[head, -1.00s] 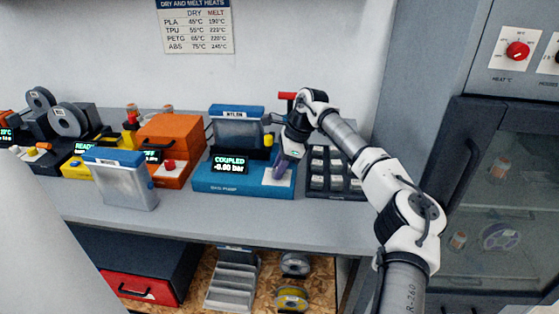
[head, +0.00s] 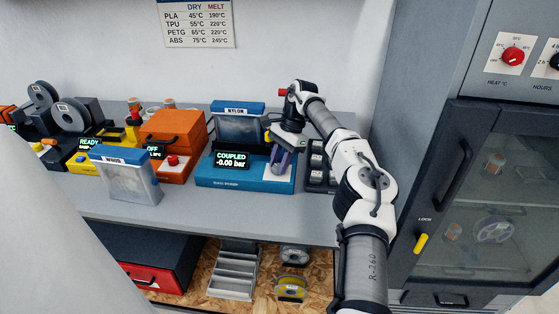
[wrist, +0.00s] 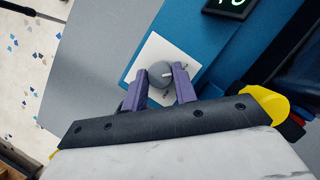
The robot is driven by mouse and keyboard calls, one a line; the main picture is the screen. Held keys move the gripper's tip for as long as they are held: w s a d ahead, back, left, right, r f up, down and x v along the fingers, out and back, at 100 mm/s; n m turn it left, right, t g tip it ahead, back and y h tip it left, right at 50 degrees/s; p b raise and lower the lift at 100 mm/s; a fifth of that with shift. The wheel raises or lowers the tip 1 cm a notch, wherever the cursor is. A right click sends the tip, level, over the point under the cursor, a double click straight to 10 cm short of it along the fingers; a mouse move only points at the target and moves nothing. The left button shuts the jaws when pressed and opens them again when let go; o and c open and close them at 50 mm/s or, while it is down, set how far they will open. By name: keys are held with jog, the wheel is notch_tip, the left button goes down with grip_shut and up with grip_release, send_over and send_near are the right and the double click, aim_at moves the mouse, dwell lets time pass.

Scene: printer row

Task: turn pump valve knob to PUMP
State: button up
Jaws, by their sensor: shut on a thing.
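The blue vacuum pump (head: 230,177) stands on the bench, and its display reads COUPLED -0.00 bar. Its round grey valve knob (wrist: 160,73) shows in the wrist view on a white plate (wrist: 150,52), with a pale pointer mark toward the right of the picture. My gripper (wrist: 160,80) has its two purple fingers on either side of the knob and is shut on it. In the head view my gripper (head: 281,165) is at the right end of the pump front and hides the knob. The plate's lettering cannot be read.
A NYLON box (head: 240,130) sits on the pump. A dark tray (head: 318,176) is right of the pump, and a grey cabinet (head: 480,200) stands further right.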

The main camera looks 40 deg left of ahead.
dwell(0.4)
jog(key=o, duration=1)
jog(key=shift+r, duration=0.1)
